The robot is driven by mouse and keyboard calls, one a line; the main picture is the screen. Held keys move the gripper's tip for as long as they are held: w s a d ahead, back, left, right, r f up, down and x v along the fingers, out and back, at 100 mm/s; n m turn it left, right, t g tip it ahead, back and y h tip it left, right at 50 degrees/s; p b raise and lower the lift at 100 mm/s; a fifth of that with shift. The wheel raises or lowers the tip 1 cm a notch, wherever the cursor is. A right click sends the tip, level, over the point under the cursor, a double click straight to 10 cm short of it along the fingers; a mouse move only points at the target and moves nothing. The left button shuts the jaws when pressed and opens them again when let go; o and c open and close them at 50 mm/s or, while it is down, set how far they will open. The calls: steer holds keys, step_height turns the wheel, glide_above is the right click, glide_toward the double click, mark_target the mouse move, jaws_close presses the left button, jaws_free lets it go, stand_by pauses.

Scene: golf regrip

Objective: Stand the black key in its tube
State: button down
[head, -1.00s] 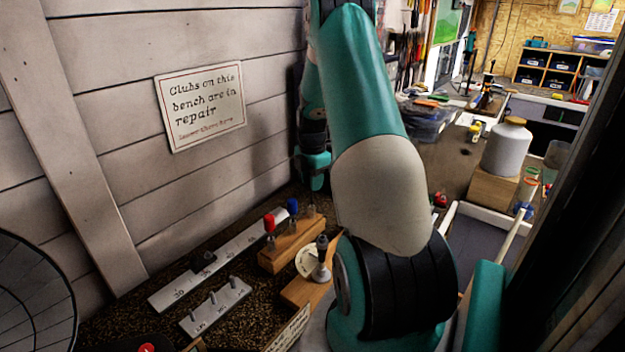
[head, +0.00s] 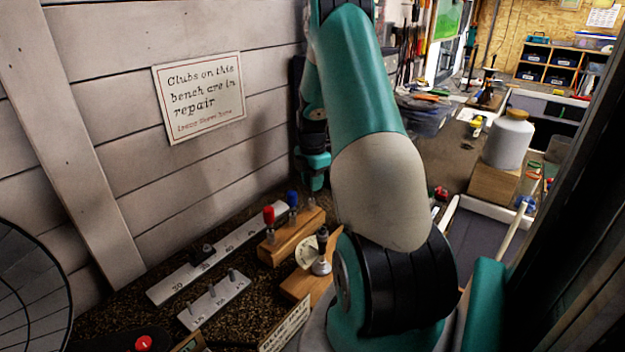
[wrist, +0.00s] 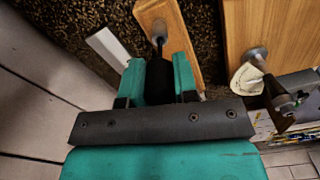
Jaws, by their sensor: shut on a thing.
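My gripper (wrist: 158,63) is shut on the black key (wrist: 158,82), whose dark handle sits between the two teal fingers. A short grey piece beyond the handle meets the wooden block (wrist: 186,38) in the wrist view; I cannot tell whether it is key shaft or tube, or whether the key is inside. In the head view the wooden block (head: 283,246) bears a red key (head: 268,215), a blue key (head: 292,198) and a clear tube (head: 311,206) at its right end. The held key does not show in the head view.
A second wooden block (head: 297,287) with a metal clamp and a cream disc stands close by. A white ruler strip (head: 225,242) and a pegged white block (head: 214,300) lie on the bench. The plank wall (head: 120,180) runs along the left.

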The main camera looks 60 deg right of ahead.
steer(key=shift+f+b, duration=0.4)
steer(key=shift+f, duration=0.25)
steer(key=c, duration=0.8)
jaws_free()
step_height(320, 180, up, 18)
steer(key=b, duration=0.4)
steer(key=shift+f, duration=0.25)
